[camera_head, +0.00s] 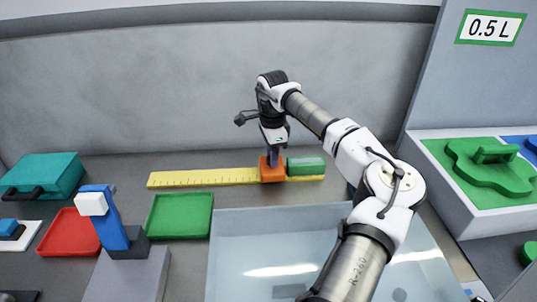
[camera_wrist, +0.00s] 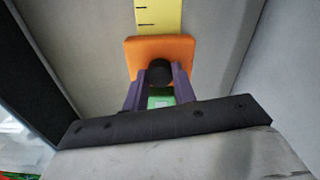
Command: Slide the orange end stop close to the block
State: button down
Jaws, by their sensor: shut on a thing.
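The orange end stop (camera_head: 271,171) sits on the yellow ruler (camera_head: 200,178), just left of the green block (camera_head: 306,166). In the head view the stop and the block look close together; my gripper partly covers the stop, so I cannot tell whether they touch. My gripper (camera_head: 273,158) points down at the stop. In the wrist view my gripper (camera_wrist: 159,78) has its purple fingers shut on the dark round knob (camera_wrist: 159,70) of the orange end stop (camera_wrist: 177,48). A bit of the green block (camera_wrist: 160,101) shows between the fingers.
A green tray (camera_head: 181,233), a red tray (camera_head: 66,250) and a teal box (camera_head: 40,175) stand at the left. A large pale bin (camera_head: 230,218) lies in front of the ruler. The left part of the ruler is clear. A white-walled unit (camera_head: 443,197) stands at the right.

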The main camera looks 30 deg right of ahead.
jog(key=c, duration=1.1)
grip_release()
notch_tip(320, 180, up, 14)
jog(key=shift+f+b, duration=0.1)
jog(key=shift+b, duration=1)
